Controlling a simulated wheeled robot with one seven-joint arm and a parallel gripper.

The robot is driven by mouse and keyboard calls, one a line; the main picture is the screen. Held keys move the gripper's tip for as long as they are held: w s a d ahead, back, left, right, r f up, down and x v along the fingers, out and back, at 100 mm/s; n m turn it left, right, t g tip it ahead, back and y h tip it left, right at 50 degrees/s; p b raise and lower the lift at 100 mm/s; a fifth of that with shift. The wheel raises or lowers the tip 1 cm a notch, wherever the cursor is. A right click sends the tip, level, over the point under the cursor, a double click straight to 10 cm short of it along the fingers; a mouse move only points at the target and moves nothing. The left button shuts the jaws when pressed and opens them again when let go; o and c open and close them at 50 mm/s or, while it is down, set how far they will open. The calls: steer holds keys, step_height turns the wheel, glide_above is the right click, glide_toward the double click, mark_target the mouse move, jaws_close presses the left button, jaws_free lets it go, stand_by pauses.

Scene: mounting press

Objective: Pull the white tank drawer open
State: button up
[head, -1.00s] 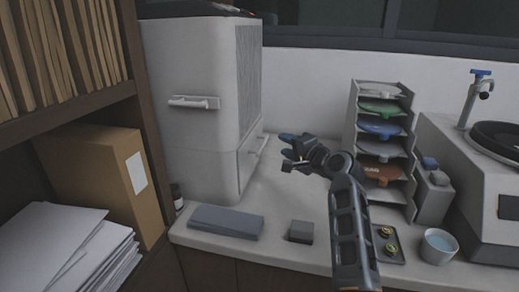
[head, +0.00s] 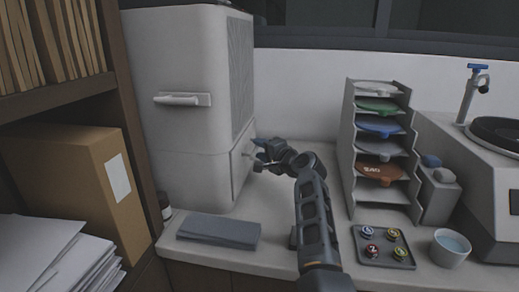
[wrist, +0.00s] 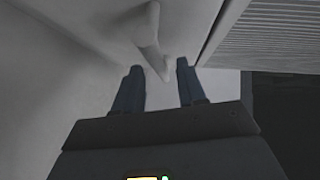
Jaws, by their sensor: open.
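The white tank drawer (head: 240,172) is low in the right-facing side of the tall white machine; its front looks flush with the body. Its pale handle (head: 249,153) is partly hidden by my gripper (head: 259,155) in the head view. In the wrist view, the handle (wrist: 150,40) reaches down toward the gap between the fingertips of my gripper (wrist: 158,68). The fingers are apart, one on each side of the handle's near end. I cannot tell whether they touch it.
The white machine (head: 180,60) has another handle (head: 182,99) on its front. A grey-blue slab (head: 218,231) lies on the counter before it. A shelf rack (head: 350,150), a tray of small discs (head: 400,262) and a cup (head: 450,248) stand to the right.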

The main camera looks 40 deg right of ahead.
steer(key=shift+w, duration=0.6)
steer(key=shift+f, duration=0.1)
jaws_close()
